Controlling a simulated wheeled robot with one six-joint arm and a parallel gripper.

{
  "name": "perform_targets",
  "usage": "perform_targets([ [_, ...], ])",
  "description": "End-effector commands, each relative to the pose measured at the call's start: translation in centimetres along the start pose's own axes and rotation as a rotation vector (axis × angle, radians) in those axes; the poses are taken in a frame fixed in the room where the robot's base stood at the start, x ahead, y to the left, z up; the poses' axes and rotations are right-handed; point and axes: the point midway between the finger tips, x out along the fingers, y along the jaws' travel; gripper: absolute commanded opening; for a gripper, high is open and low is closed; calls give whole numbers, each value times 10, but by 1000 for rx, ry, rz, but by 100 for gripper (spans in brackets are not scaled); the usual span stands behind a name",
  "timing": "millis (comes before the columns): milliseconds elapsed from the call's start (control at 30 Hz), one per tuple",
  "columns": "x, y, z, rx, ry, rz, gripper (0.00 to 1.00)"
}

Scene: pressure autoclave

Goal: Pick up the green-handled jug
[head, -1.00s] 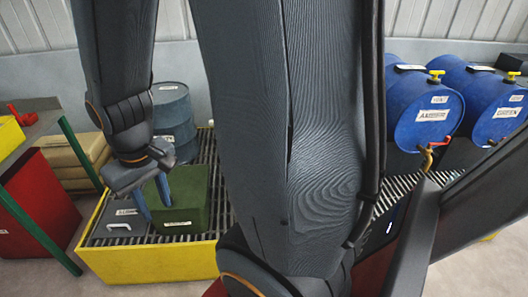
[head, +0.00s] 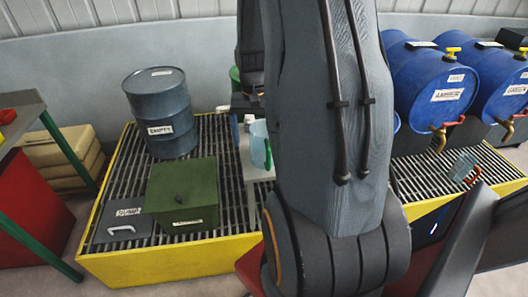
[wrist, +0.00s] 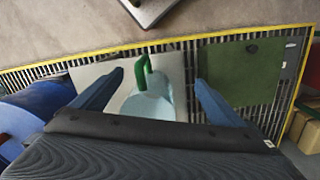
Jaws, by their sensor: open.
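The green-handled jug (head: 258,143) is pale blue and translucent, with a green handle on its right side in the head view. It stands on a small light-grey stand (head: 247,168), and my arm hides part of the scene beside it. In the wrist view the jug (wrist: 150,106) lies between the two blue fingers of my gripper (wrist: 159,80), with its green handle pointing up the picture. The fingers are open, with a visible gap on each side of the jug. In the head view my arm mostly hides the gripper.
The yellow-edged grating (head: 112,182) carries a dark drum (head: 158,112), a green box (head: 182,195) and a grey case (head: 122,222). Two blue drums (head: 428,90) with taps are at right. A second jug (head: 462,166) with a red handle stands below a tap.

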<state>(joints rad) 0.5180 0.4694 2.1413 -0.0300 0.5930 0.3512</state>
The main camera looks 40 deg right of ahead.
Motion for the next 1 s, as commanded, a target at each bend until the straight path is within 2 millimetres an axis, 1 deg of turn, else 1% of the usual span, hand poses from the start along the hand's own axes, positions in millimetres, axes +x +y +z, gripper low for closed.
perform_targets([
  [33, 3, 5, -19, 39, 17, -13, 92],
  [100, 5, 10, -35, 74, 34, -27, 92],
  [200, 8, 13, -48, 98, 48, -36, 92],
  [400, 26, 12, -50, 101, 48, -37, 92],
  [567, 37, 12, -51, 100, 50, -38, 92],
  [900, 74, 9, -54, 99, 50, -38, 92],
  [1000, 81, 9, -55, 99, 50, -38, 92],
])
